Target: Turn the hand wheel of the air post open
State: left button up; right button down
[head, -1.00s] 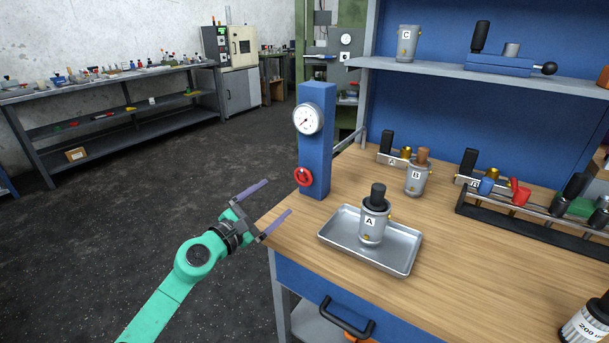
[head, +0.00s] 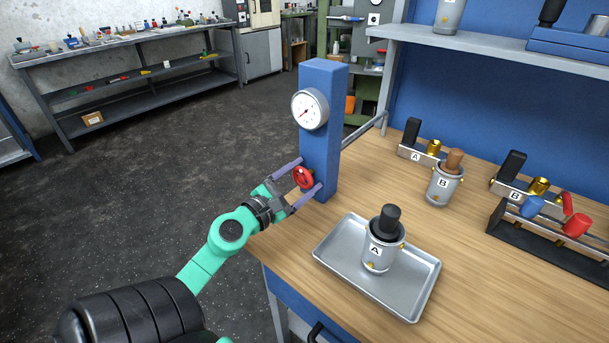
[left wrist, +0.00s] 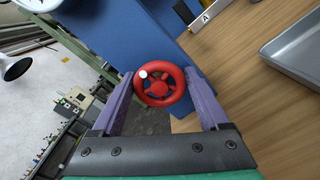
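The blue air post (head: 322,130) stands at the table's left edge, with a round white gauge (head: 310,109) near its top. The red hand wheel (head: 303,178) is on the post's front face below the gauge. In the left wrist view the wheel (left wrist: 160,86) sits between the purple fingertips. My left gripper (head: 305,178) is open, with one finger on each side of the wheel. A finger lies very close to the rim on each side; I cannot tell whether they touch it. My right gripper is not in view.
A metal tray (head: 330,262) holding canister A (head: 381,247) stands right of the post. Canister B (head: 444,182) and a dark rack (head: 550,245) are farther right. A grey rail (head: 365,130) runs behind the post. The floor left of the table is clear.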

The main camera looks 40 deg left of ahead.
pick_arm(q)
jog(key=c, duration=0.8)
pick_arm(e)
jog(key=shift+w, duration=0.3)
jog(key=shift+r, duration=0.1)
